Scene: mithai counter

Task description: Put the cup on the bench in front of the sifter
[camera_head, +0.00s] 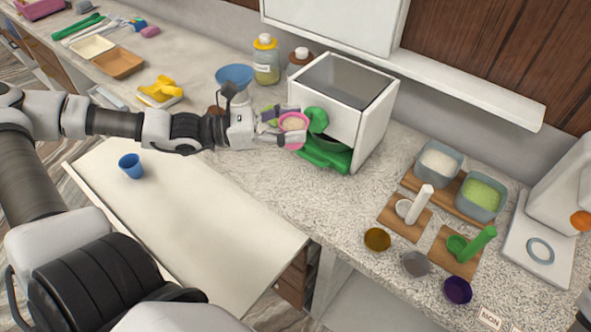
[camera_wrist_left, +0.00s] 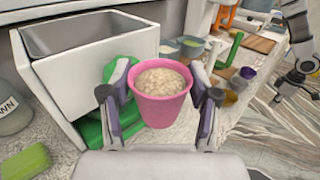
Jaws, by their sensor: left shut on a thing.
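My left gripper (camera_head: 290,128) is shut on a pink cup (camera_head: 293,121) filled with pale, grainy stuff. The cup is upright between the two fingers in the left wrist view (camera_wrist_left: 161,108). It is at the front of the sifter (camera_head: 366,115), a white box with a grey hopper, a green knob (camera_head: 317,120) and a green tray (camera_head: 322,154) below. The speckled bench (camera_head: 290,190) spreads in front of the sifter. Whether the cup touches the bench is hard to tell. My right gripper (camera_wrist_left: 287,90) is small at the right of the left wrist view; its jaws are unclear.
A blue cup (camera_head: 131,166) stands on the lower pale board (camera_head: 190,220). A blue bowl (camera_head: 234,75) and jars (camera_head: 266,60) stand left of the sifter. Tubs (camera_head: 438,162), small bowls (camera_head: 377,240) and a scale (camera_head: 540,250) stand to the right.

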